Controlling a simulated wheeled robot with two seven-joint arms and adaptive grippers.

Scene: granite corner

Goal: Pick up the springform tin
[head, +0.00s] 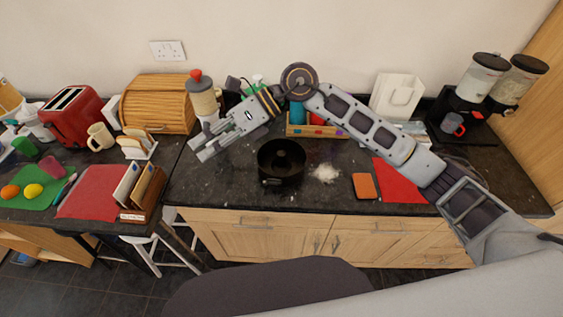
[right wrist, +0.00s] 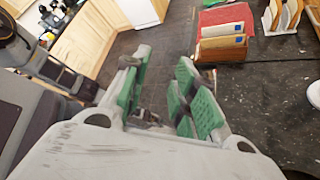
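The springform tin (head: 281,178) is a dark round tin standing upright on the dark counter, near the middle of the head view. Its inside is dark, and I cannot tell what is in it. My right gripper (head: 201,150) is above the counter, to the left of the tin and apart from it, with its fingers pointing left. In the right wrist view its green finger pads (right wrist: 168,88) stand apart with nothing between them. The tin does not show in the right wrist view. My left gripper is in neither view.
White powder (head: 325,173) lies right of the tin, with an orange-brown block (head: 363,186) and a red mat (head: 398,182) beyond. A wooden tray (head: 318,129) stands behind. A jar with a red knob (head: 203,97) stands behind my right gripper. The counter left of the tin is clear.

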